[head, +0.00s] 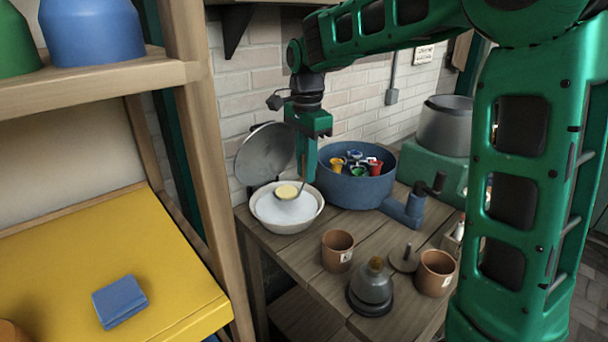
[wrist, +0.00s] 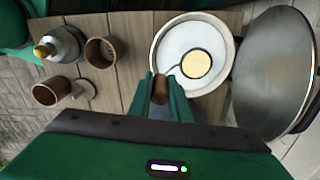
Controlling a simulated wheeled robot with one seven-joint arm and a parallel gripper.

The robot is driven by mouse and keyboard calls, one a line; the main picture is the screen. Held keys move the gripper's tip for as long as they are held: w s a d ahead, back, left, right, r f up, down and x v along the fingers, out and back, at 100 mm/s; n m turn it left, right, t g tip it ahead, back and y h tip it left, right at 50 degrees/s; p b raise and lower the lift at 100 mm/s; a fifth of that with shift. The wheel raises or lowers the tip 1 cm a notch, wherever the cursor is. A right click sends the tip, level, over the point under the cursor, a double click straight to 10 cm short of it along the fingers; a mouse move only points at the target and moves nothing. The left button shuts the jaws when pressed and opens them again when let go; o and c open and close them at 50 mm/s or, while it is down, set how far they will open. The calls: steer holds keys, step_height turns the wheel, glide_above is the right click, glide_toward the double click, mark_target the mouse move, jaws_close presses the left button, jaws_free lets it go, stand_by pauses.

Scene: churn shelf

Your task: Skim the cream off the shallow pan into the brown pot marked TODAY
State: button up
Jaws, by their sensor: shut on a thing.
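My gripper (wrist: 160,92) is shut on the brown handle of a skimmer (wrist: 160,86). Its round, dark-rimmed head holds pale yellow cream (wrist: 196,64) and is over the shallow pan (wrist: 229,65); I cannot tell whether it touches the white surface. In the head view my gripper (head: 307,178) hangs above the right side of the pan (head: 288,229), with the cream (head: 287,191) over its middle. One brown pot (head: 337,252) stands to the right of the pan, and a second brown pot (head: 434,274) stands farther right. Both have pale labels, too small to read.
A round metal lid (head: 262,155) leans behind the pan. A blue tub (head: 345,190) with small coloured cups stands to the right. A grey domed vessel (head: 371,288) and a lid with a knob (head: 404,259) are near the pots. A wooden shelf post (head: 203,130) rises at left.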

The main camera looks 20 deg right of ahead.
steer(key=shift+r, duration=2.35)
